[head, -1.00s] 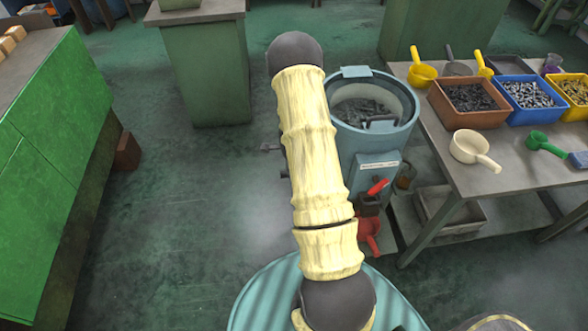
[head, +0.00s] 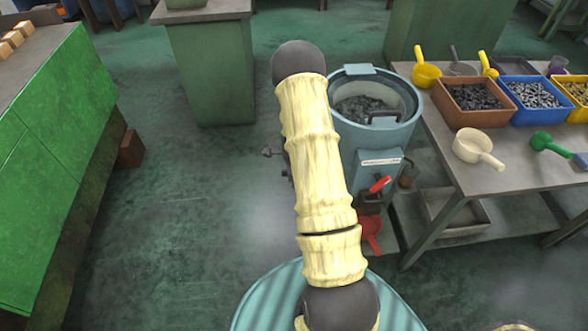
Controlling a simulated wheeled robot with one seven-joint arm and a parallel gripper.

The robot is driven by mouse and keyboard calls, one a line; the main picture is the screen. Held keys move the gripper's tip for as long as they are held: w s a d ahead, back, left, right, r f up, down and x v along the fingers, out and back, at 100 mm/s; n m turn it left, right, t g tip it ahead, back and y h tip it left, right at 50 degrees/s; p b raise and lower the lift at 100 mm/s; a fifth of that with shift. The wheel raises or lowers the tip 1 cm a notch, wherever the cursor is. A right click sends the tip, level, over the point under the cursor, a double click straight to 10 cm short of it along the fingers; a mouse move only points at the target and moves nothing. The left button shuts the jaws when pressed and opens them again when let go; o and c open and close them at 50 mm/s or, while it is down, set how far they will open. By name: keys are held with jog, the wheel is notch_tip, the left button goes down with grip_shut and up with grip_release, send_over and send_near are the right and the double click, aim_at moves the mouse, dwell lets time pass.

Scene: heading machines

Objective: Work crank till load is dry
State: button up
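A blue-grey round tub machine (head: 361,148) stands right of centre, partly behind my arm. Its open drum holds a load of dark metal pieces (head: 362,107). A red-gripped lever (head: 380,184) and a red rounded part (head: 369,232) are low on its front. A small dark handle or knob (head: 270,152) sticks out on its left side. I cannot tell which of these is the crank, nor how wet the load is. My cream-sleeved arm rises across the middle to a dark joint. My gripper is not visible.
A grey table (head: 500,182) at right bears an orange-brown bin (head: 475,113), a blue bin (head: 533,112), a cream scoop (head: 474,147) and a green scoop (head: 546,142). A green cabinet (head: 50,170) stands left and a green pedestal (head: 212,75) behind. Floor (head: 190,210) between is clear.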

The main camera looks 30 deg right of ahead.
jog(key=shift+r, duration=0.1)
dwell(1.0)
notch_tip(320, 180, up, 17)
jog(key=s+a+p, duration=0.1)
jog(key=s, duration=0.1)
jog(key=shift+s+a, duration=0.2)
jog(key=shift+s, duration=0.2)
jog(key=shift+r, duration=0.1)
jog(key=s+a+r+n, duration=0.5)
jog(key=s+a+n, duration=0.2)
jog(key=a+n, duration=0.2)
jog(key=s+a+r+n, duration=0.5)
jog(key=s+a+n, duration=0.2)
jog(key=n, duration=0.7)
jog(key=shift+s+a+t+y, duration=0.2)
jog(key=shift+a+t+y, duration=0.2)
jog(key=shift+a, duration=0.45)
